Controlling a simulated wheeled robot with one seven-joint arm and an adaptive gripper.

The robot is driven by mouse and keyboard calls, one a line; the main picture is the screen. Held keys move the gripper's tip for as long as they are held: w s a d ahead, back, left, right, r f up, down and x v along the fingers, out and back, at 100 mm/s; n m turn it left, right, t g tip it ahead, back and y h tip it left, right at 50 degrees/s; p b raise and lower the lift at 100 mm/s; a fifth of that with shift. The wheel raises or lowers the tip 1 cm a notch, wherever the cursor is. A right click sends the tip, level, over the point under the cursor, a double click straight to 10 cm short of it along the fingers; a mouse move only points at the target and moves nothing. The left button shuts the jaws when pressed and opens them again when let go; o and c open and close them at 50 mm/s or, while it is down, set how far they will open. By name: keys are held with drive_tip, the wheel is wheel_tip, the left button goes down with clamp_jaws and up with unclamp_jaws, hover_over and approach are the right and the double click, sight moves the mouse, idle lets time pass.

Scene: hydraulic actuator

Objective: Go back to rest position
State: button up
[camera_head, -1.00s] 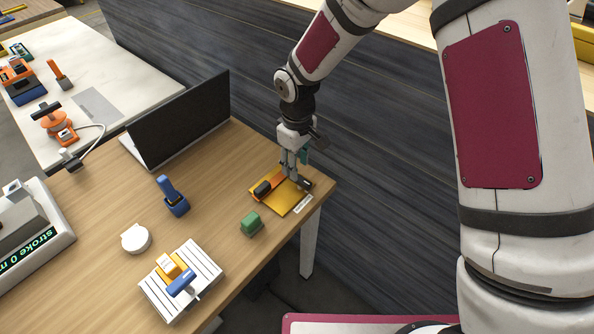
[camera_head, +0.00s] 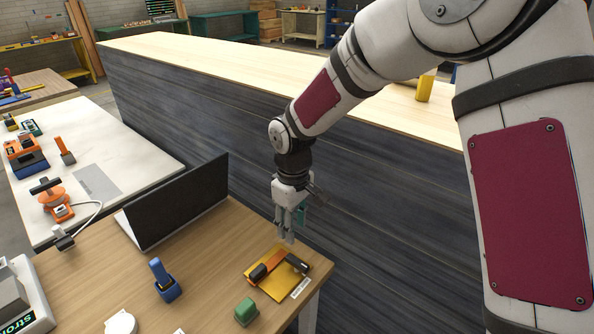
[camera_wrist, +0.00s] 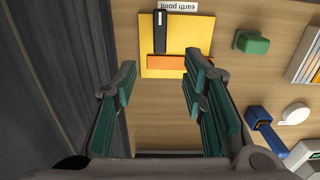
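My gripper (camera_head: 287,238) hangs fingers down above the table's right edge, clear of the yellow plate (camera_head: 280,286). In the wrist view its two green-padded fingers (camera_wrist: 158,72) stand wide apart with nothing between them. The yellow plate also shows in the wrist view (camera_wrist: 186,35), beyond the fingertips. On it lie an orange bar (camera_head: 275,259) and a black piece, seen upright in the wrist view (camera_wrist: 161,32). A white "earth point" label (camera_wrist: 179,6) sits at the plate's edge.
The wooden table (camera_head: 212,262) holds a black laptop (camera_head: 182,203), a blue tool (camera_head: 163,281), a green block (camera_head: 246,312) and a white round piece (camera_head: 121,323). A dark panelled counter (camera_head: 390,215) stands close behind my gripper.

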drive_tip(key=s+d+r+m+t, duration=0.1)
drive_tip(key=s+d+r+m, duration=0.25)
drive_tip(key=d+r, duration=0.45)
drive_tip(key=s+d+r+m+t, duration=0.2)
drive_tip(key=s+d+r, duration=0.35)
drive_tip(key=r, duration=0.45)
drive_tip(key=s+d+r+m+t, duration=0.1)
drive_tip(key=s+d+r+m, duration=0.1)
drive_tip(key=s+d, duration=0.2)
drive_tip(key=s+d+r+m+t, duration=0.1)
drive_tip(key=s+d+r+m, duration=0.1)
drive_tip(key=s, duration=0.9)
drive_tip(key=shift+s+d+r+m, duration=0.25)
drive_tip(key=shift+d+m, duration=0.3)
drive_tip(key=shift+d, duration=0.3)
